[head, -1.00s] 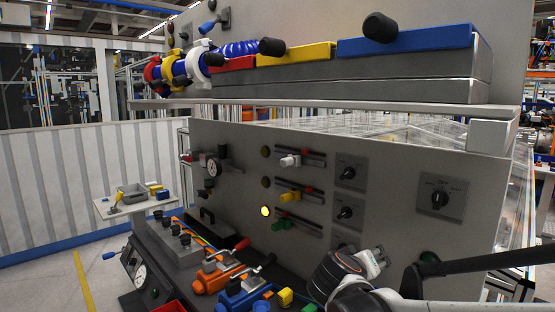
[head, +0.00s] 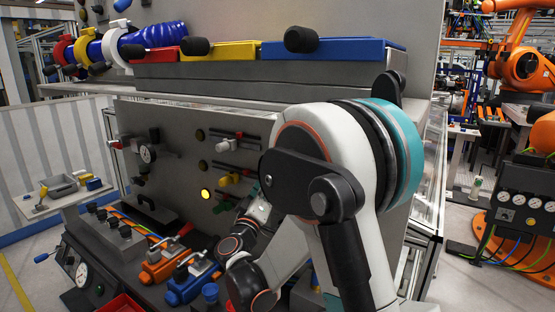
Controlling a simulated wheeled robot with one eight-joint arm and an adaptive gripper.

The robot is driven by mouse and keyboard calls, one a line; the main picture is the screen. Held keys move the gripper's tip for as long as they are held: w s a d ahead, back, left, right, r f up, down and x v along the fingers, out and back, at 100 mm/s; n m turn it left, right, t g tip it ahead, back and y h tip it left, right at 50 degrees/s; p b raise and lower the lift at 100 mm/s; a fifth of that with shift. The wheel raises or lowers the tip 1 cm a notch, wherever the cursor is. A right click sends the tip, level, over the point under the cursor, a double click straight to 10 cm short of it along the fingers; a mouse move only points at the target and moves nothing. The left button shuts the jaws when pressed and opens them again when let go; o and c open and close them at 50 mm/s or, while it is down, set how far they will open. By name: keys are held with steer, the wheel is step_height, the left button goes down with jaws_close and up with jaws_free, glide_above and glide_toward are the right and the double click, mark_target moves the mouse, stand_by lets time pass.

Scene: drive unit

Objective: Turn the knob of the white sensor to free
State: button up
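The white sensor (head: 224,147) sits on the uppermost of several short rails on the grey upright panel (head: 180,122), left of my arm. A small red part sits beside it on the rail. My raised arm covers the panel to the right of the rails, so no rotary knob shows there now. My arm's wrist joints are low in front of the panel, below the rails. The fingers of my gripper cannot be made out; they seem to be behind my own arm.
Yellow (head: 230,179) and green (head: 222,207) sensors sit on the lower rails, near a lit yellow lamp (head: 205,194). Orange (head: 162,264) and blue (head: 190,287) lever devices stand below. A ledge with red, yellow and blue blocks (head: 325,48) overhangs the panel. An orange robot stands at right.

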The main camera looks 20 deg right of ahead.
steer(key=x, duration=1.3)
steer(key=shift+b, duration=0.4)
steer(key=shift+s, duration=0.1)
steer(key=c, duration=1.1)
